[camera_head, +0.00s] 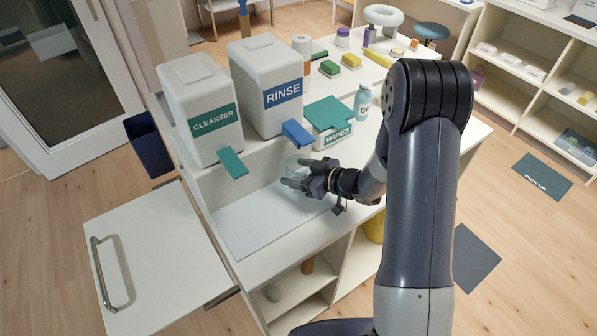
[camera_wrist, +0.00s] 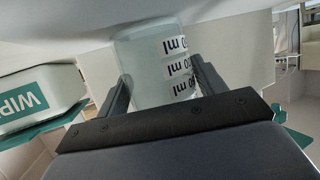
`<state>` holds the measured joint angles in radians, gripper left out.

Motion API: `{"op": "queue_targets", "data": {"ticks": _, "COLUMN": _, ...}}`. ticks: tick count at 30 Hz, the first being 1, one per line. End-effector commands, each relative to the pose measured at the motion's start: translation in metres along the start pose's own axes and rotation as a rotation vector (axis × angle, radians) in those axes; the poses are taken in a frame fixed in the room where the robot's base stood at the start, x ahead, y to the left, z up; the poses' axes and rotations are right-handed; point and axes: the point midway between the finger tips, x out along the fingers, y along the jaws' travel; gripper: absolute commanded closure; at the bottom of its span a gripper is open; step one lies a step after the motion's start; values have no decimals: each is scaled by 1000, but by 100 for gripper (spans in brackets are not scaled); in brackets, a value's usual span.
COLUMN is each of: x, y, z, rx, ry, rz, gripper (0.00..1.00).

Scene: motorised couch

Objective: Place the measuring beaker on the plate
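The measuring beaker (camera_wrist: 150,72) is clear and pale, with printed ml marks that read upside down in the wrist view. In the head view the beaker (camera_head: 296,167) is a faint clear shape partly hidden by my gripper. My gripper (camera_head: 293,172) has one finger on each side of the beaker; in the wrist view both fingers (camera_wrist: 160,72) lie against its sides. I cannot tell whether its base touches the counter. A flat, pale rectangular plate (camera_head: 262,218) lies on the counter, in front of and left of my gripper.
The cleanser dispenser (camera_head: 205,112), rinse dispenser (camera_head: 270,92) and wipes box (camera_head: 330,122) stand on the raised ledge behind. Their blue and green levers jut out over the counter. A gel bottle (camera_head: 362,101) stands right of the wipes. An open white door (camera_head: 160,258) sticks out at front left.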

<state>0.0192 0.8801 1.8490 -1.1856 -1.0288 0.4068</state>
Motion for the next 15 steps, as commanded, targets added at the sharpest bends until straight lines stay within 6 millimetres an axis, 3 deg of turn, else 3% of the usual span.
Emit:
{"op": "queue_targets", "data": {"ticks": 6, "x": -6, "y": 1, "z": -4, "rx": 0, "ry": 0, "rz": 2, "gripper": 34}}
{"op": "queue_targets", "data": {"ticks": 15, "x": -69, "y": 2, "z": -3, "rx": -1, "ry": 1, "rz": 7, "gripper": 34}}
